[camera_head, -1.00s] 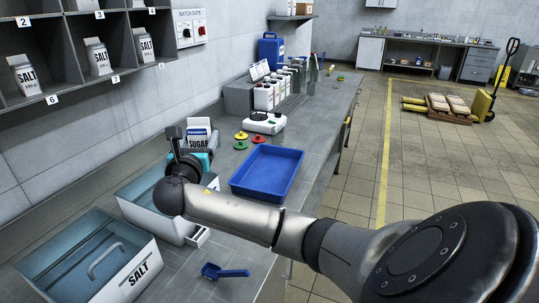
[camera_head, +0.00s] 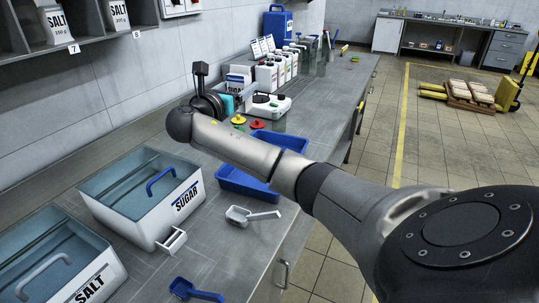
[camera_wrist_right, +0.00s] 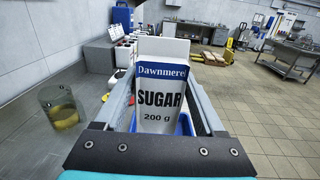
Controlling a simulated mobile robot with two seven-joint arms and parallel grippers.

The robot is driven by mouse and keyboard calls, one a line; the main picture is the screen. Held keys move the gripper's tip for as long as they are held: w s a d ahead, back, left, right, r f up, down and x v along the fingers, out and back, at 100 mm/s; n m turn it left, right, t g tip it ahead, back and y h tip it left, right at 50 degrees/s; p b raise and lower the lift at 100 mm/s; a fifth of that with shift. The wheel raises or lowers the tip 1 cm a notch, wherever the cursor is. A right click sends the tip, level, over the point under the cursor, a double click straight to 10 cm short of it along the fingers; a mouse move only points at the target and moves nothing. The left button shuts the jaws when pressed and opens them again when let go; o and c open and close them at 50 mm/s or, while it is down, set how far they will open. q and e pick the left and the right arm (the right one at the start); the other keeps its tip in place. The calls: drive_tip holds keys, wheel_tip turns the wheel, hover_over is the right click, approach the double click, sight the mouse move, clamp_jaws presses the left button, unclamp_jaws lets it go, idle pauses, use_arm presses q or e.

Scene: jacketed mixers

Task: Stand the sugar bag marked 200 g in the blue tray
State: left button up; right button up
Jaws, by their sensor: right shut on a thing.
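The sugar bag (camera_wrist_right: 160,98), white with a blue band and marked SUGAR 200 g, is upright between the fingers of my right gripper (camera_wrist_right: 166,112) in the wrist view. The right gripper (camera_head: 232,92) is shut on it. In the head view the bag (camera_head: 239,73) is partly hidden behind the gripper. The blue tray (camera_head: 233,181) lies on the bench, partly covered by my right forearm. The gripper and bag show beyond the tray in the head view; their height above the bench is hard to tell. My left gripper is not in view.
A sugar bin (camera_head: 150,210) and a salt bin (camera_head: 95,285) stand at the near left. A white scoop (camera_head: 240,215) and a blue scoop (camera_head: 190,290) lie on the bench. Coloured lids (camera_head: 257,124), a white container (camera_head: 268,107) and bottles (camera_head: 268,75) stand near the gripper.

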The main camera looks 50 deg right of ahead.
wheel_tip(320, 180, down, 3)
drive_tip(key=shift+d+f+b, duration=0.1)
drive_tip(key=shift+b, duration=0.95)
drive_tip(key=shift+f+b, duration=0.6)
drive_tip(key=shift+f, duration=0.05)
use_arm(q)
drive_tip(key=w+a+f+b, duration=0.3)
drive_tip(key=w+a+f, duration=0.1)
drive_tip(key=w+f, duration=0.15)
use_arm(e)
drive_tip(key=shift+f+b, duration=1.85)
drive_tip(key=shift+f, duration=7)
use_arm(q)
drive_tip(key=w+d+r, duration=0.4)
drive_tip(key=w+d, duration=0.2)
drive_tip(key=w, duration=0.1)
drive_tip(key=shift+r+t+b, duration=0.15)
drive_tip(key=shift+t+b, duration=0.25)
drive_tip(key=shift+b, duration=0.05)
use_arm(e)
drive_tip(key=shift+f, duration=0.95)
